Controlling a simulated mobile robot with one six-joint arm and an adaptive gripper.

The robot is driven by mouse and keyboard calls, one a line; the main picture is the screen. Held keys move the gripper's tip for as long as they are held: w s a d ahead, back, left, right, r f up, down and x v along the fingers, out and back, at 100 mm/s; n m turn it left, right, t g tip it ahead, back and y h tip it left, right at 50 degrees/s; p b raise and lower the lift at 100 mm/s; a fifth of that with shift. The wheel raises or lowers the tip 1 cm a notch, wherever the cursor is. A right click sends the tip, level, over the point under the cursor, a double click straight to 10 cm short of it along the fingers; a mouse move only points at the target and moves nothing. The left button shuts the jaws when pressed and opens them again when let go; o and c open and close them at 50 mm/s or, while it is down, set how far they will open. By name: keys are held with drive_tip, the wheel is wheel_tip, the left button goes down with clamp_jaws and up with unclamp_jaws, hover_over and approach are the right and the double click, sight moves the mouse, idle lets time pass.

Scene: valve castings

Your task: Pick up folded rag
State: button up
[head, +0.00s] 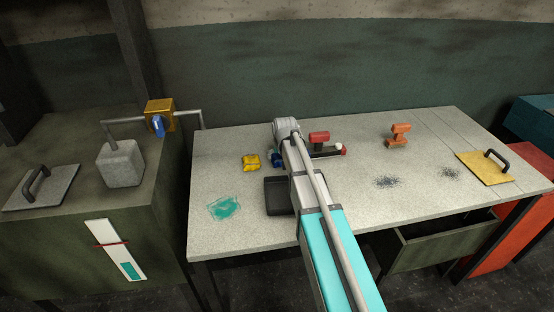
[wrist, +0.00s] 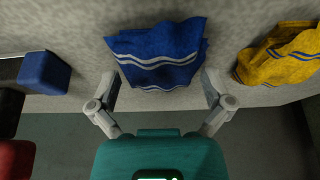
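A blue cloth rag (wrist: 160,55) with white stripes lies on the grey speckled worktop in the wrist view. A yellow rag (wrist: 283,55) with blue-grey stripes lies to its right in that view; it also shows on the worktop in the head view (head: 250,162). My gripper (wrist: 160,88) is open, its fingers apart at either side of the blue rag's near edge. Nothing is visibly held. In the head view my arm reaches over the worktop and mostly hides the gripper and the blue rag.
A blue block (wrist: 45,72) stands left of the blue rag in the wrist view. In the head view, a dark tray (head: 274,198) lies beside my arm. A red-topped part (head: 319,137) and an orange casting (head: 398,135) stand farther right. The worktop's right middle is mostly clear.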

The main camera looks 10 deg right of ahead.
drive_tip(key=c, duration=0.9)
drive_tip(key=shift+c, duration=0.2)
drive_tip(key=shift+r, duration=0.25)
wheel_tip(320, 180, up, 2)
drive_tip(key=p, duration=0.2)
drive_tip(key=shift+r+p, duration=0.1)
drive_tip(key=shift+p, duration=0.25)
drive_tip(key=s+d+r+p, duration=0.3)
drive_tip(key=s+r+p, duration=0.7)
drive_tip(key=s, duration=0.3)
drive_tip(key=shift+s+d+r, duration=0.15)
drive_tip(key=shift+s+d, duration=0.05)
drive_tip(key=shift+s, duration=0.1)
